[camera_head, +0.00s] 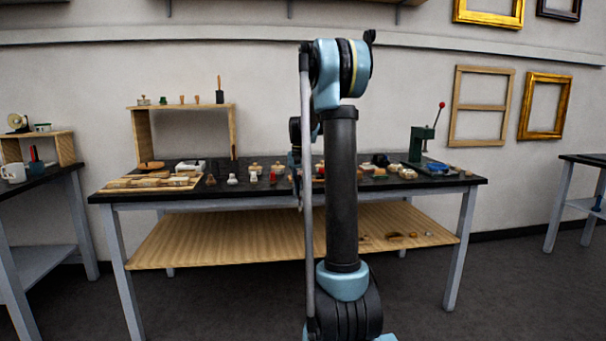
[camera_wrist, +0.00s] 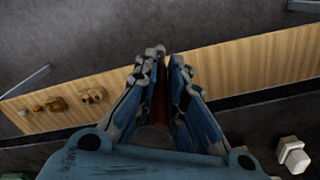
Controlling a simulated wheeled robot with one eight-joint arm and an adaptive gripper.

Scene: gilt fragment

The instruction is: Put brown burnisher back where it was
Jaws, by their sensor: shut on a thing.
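My gripper (camera_wrist: 165,62) is shut on a slim brown thing in the wrist view, which appears to be the brown burnisher (camera_wrist: 160,102). The burnisher lies lengthwise between the two blue-and-grey fingers, and they hide part of it. In the head view my own arm stands in front of the bench, and the fingers and burnisher cannot be made out. A small wooden stand (camera_head: 233,130) on the bench's left carries several small upright tools, including brown ones (camera_head: 182,100).
The dark bench top (camera_head: 330,195) is crowded with small pots and stoppers. A green press (camera_head: 421,142) stands at its right. The wooden lower shelf (camera_head: 220,238) holds several small brown pieces (camera_wrist: 92,95). A white block (camera_wrist: 292,153) is near the wrist view's lower right.

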